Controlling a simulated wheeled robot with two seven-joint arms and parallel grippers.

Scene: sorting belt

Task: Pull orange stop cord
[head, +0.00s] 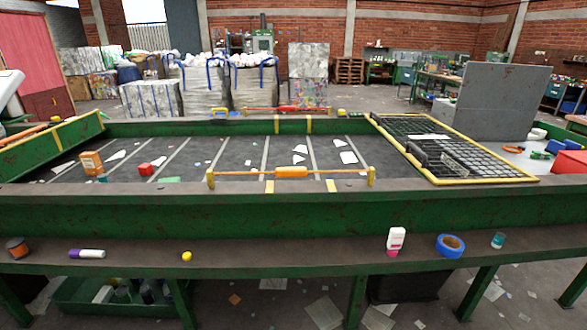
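An orange stop cord with a thick orange grip (291,172) runs between two short yellow posts along the near rail of the belt. The left post (210,178) and right post (372,176) hold its ends, and the cord looks nearly straight. A second, red-orange cord (288,109) runs along the far rail between yellow ends. Neither of my grippers is in view, and nothing touches the near cord.
A yellow-framed grate (480,177) lies at right. The front ledge holds a white-pink bottle (396,239), blue tape (451,245) and a yellow ball (187,256).

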